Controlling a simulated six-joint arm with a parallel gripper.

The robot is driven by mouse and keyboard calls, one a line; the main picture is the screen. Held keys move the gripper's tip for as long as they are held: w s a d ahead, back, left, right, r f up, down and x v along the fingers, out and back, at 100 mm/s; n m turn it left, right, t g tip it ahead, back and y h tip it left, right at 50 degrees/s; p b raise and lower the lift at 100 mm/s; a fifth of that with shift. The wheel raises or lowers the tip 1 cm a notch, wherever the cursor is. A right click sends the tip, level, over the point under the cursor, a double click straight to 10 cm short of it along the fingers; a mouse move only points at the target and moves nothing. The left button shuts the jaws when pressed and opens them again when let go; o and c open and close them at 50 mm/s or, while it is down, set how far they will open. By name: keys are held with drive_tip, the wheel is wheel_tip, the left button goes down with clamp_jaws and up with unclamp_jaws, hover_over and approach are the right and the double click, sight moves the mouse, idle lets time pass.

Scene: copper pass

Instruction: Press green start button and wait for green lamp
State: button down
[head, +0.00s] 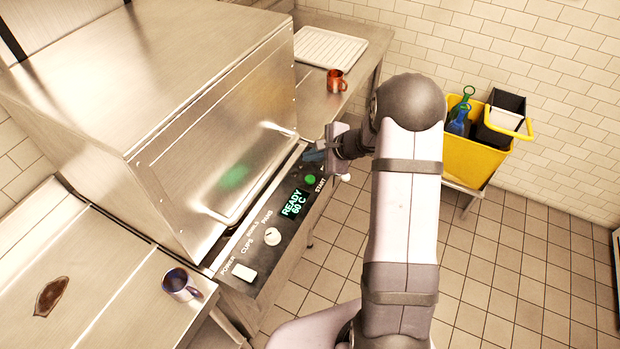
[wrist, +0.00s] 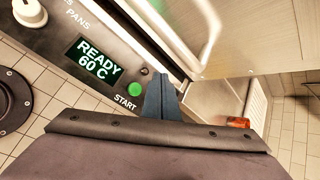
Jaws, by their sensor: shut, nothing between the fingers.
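The green start button (head: 310,180) sits on the machine's front control panel (head: 248,236), beside the START label. It also shows bright green in the wrist view (wrist: 135,89). The display (head: 294,204) reads READY 60 C. My gripper (head: 314,152) is shut and empty near the right end of the panel, beyond the button.
The steel hood (head: 215,150) stands behind the panel, with a handle bar along its lower edge. A dark blue mug (head: 180,285) stands on the left counter. A yellow bucket (head: 470,160) stands right.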

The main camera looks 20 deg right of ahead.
drive_tip(key=shift+w+d+r+m+t+h, duration=0.3)
drive_tip(key=shift+w+d+m, duration=0.25)
drive_tip(key=shift+m, duration=0.25)
drive_tip(key=shift+f, duration=0.2)
drive_tip(key=b, duration=0.6)
hover_over(313, 181)
wheel_tip(313, 181, down, 7)
drive_tip(key=shift+w+f, duration=0.1)
drive_tip(key=shift+f, duration=0.1)
drive_tip(key=shift+f+b, duration=0.6)
drive_tip(key=shift+f+b, duration=0.95)
drive_tip(key=shift+b, duration=0.45)
idle(1.9)
drive_tip(key=shift+r, duration=0.15)
drive_tip(key=shift+r+p, duration=0.55)
drive_tip(key=shift+r, duration=0.25)
drive_tip(key=shift+r, duration=0.1)
